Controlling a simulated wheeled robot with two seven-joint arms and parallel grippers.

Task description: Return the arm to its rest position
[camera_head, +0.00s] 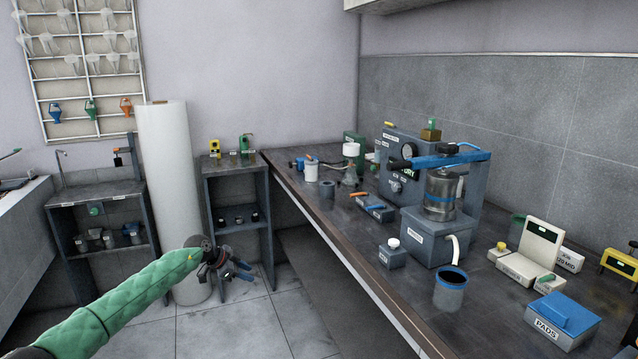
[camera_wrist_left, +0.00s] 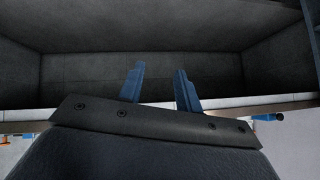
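My left arm comes in from the lower left of the head view in a green quilted sleeve. My left gripper (camera_head: 243,270) is in the air over the floor, left of the long bench and in front of the small grey shelf unit. In the left wrist view its two blue fingers (camera_wrist_left: 160,88) stand apart with nothing between them. My right gripper is in neither view.
The long dark bench (camera_head: 352,238) runs along the right with a flotation machine (camera_head: 440,195), a blue-rimmed cup (camera_head: 451,290) and a PADS box (camera_head: 562,318). A white roll (camera_head: 172,190) stands behind my left arm. Tiled floor (camera_head: 290,320) is clear below.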

